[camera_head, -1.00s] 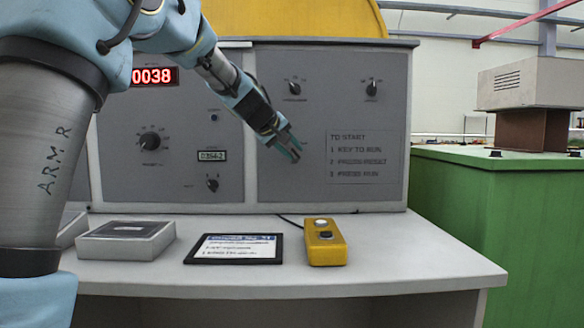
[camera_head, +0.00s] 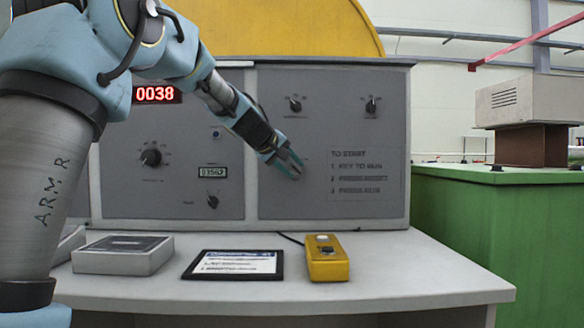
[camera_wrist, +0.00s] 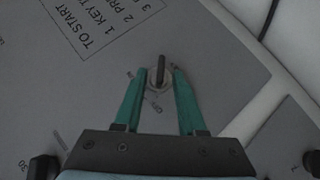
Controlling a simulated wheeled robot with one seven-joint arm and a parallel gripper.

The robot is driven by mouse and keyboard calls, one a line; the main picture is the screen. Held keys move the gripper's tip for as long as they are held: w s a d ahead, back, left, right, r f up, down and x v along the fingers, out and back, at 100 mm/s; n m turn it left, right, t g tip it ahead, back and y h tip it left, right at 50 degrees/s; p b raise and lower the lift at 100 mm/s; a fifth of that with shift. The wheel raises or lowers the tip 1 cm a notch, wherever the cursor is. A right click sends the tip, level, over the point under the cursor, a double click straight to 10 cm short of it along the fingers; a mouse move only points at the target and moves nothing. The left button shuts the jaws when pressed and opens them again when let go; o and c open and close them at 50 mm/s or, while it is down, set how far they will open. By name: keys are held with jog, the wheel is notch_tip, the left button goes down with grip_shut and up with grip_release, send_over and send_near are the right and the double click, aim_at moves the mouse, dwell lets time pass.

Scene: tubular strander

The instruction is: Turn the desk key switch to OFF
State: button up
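The key switch (camera_wrist: 159,76) shows in the wrist view as a round metal collar on the grey panel, with a thin dark key standing out of it. My gripper (camera_wrist: 158,70) has its two green fingers apart, one on each side of the key. A gap shows between the key and each finger, so it is not clamped. In the head view my gripper (camera_head: 292,165) is at the right-hand panel, left of the printed start steps, and hides the switch.
Two black knobs (camera_head: 295,104) (camera_head: 371,105) sit above on the same panel. A larger knob (camera_head: 151,157) is on the left panel. Below, the desk (camera_head: 400,265) holds a yellow button box (camera_head: 327,265), a framed sheet (camera_head: 235,264) and a grey box (camera_head: 123,255).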

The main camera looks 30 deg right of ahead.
jog(key=shift+r, duration=0.1)
jog(key=v, duration=1)
jog(key=shift+s+a+b, duration=0.2)
jog(key=shift+a+b, duration=0.15)
jog(key=shift+r, duration=0.1)
